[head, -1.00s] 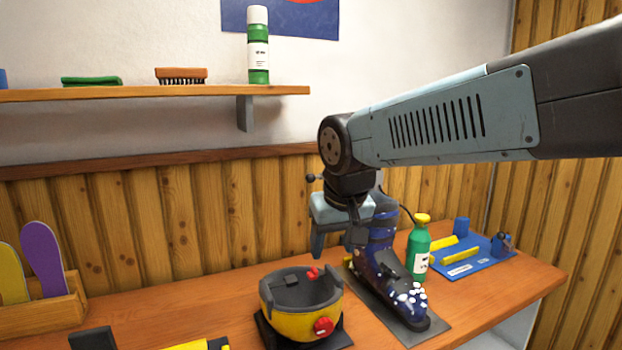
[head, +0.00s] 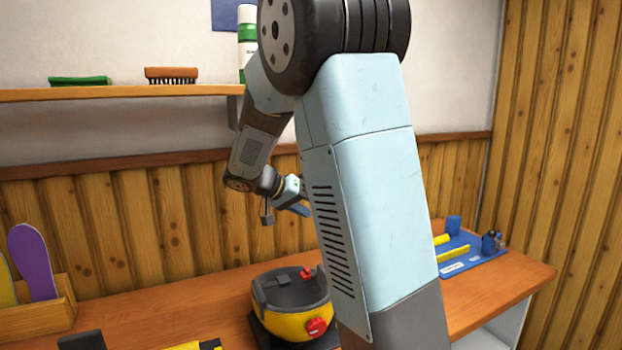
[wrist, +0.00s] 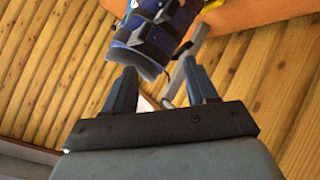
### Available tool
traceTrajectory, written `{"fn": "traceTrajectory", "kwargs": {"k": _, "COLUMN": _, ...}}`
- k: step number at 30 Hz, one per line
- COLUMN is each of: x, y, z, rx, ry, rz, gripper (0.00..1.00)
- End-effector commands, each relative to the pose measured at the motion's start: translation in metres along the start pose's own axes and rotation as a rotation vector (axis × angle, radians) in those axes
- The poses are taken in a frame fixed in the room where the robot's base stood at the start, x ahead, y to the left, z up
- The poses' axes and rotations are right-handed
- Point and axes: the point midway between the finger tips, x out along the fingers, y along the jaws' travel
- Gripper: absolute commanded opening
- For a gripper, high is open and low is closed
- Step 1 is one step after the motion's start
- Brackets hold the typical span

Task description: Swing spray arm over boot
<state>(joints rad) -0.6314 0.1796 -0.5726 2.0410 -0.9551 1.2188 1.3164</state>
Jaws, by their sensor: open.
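The dark blue boot (wrist: 150,35) shows in the wrist view just beyond my fingertips, its black straps facing me. My gripper (wrist: 160,68) is open, its two fingers pointing at the boot with nothing clearly held between them. A slim grey bar (wrist: 180,72) stands beside the boot, behind the right finger; I cannot tell whether it is the spray arm. In the head view my gripper (head: 293,207) shows partly, above the bench and behind my arm link. That link hides the boot in the head view.
A yellow pot with a dark rim (head: 290,303) and red knob stands on the bench (head: 160,305). A blue mat (head: 470,263) with tools lies at the right. A wooden rack (head: 45,308) stands at the left. A shelf (head: 120,93) holds brushes and a green-white bottle (head: 246,40).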

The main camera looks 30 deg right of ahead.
Motion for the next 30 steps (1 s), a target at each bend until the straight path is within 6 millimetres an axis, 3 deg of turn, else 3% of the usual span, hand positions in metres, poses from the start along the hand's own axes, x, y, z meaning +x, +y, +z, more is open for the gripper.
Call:
{"fn": "traceTrajectory", "kwargs": {"k": 9, "x": -0.041, "y": -0.058, "z": -0.054, "rx": 0.19, "ry": 0.372, "rz": 0.189, "gripper": 0.57}}
{"fn": "traceTrajectory", "kwargs": {"k": 18, "x": -0.073, "y": -0.081, "z": -0.074, "rx": 0.287, "ry": 0.568, "rz": 0.224, "gripper": 0.57}}
{"fn": "traceTrajectory", "kwargs": {"k": 23, "x": -0.067, "y": -0.079, "z": -0.08, "rx": 0.293, "ry": 0.578, "rz": 0.226, "gripper": 0.57}}
{"fn": "traceTrajectory", "kwargs": {"k": 30, "x": -0.035, "y": -0.067, "z": -0.099, "rx": 0.293, "ry": 0.575, "rz": 0.228, "gripper": 0.57}}
